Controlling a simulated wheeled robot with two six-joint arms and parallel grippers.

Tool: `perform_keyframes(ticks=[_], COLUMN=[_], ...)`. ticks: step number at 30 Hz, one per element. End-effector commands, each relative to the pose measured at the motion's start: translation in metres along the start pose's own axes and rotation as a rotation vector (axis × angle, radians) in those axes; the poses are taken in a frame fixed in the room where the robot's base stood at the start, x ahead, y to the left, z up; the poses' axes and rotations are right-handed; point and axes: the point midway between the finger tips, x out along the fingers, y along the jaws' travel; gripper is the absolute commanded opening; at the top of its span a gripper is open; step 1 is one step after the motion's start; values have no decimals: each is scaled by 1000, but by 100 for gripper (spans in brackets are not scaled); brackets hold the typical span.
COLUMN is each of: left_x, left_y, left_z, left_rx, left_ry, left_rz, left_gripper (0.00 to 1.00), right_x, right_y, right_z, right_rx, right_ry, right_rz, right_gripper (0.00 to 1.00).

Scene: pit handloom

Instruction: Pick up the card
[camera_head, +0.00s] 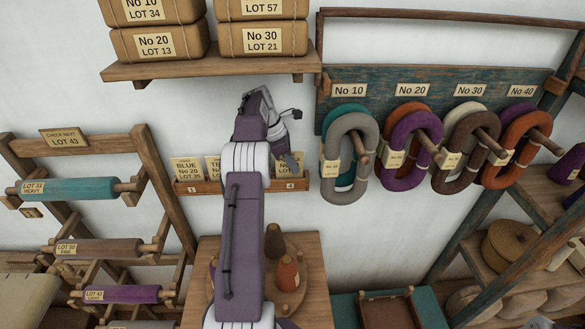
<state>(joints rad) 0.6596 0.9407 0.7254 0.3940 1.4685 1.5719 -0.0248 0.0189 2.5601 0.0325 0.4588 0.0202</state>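A narrow wooden card rack (213,187) is fixed to the white wall, with slot numbers 1 and 4 showing. A cream card (187,168) reading "BLUE No 20 LOT 35" stands at its left end. A second card (213,167) beside it is partly hidden by my arm. Another card (289,169) stands at the right end above number 4, its upper part behind my gripper. My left gripper (290,160) points down in front of this right-end card. Its finger gap does not show clearly, nor whether it touches the card. My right gripper is not in view.
Wrapped bundles sit on a shelf (215,69) above. Yarn hanks, including a grey one (338,185), hang on pegs to the right. A roller rack (150,160) stands left. Cones, including an orange one (287,273), stand on a wooden table (312,265) below.

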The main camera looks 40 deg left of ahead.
Motion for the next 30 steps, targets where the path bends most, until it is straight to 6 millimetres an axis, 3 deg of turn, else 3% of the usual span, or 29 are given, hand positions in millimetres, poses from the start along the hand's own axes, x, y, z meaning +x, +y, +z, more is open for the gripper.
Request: perform_keyframes(ticks=[7, 11, 13, 20, 27, 30], left_x=[-38, -62, -50, -46, -45, -47], left_y=[1, 1, -5, -34, -98, -128], left_z=[16, 26, 21, 19, 19, 20], left_rx=[2, 1, 1, 2, 2, 2], left_ry=[0, -1, -1, -1, -1, -1], left_rz=[4, 3, 2, 4, 5, 5], left_gripper=[0, 0, 0, 0, 0, 0], right_x=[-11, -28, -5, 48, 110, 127], right_y=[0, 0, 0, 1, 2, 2], right_z=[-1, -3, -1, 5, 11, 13], right_rx=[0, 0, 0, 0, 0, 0], right_ry=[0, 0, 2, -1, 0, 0], right_rz=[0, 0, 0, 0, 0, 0], right_gripper=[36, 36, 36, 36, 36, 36])
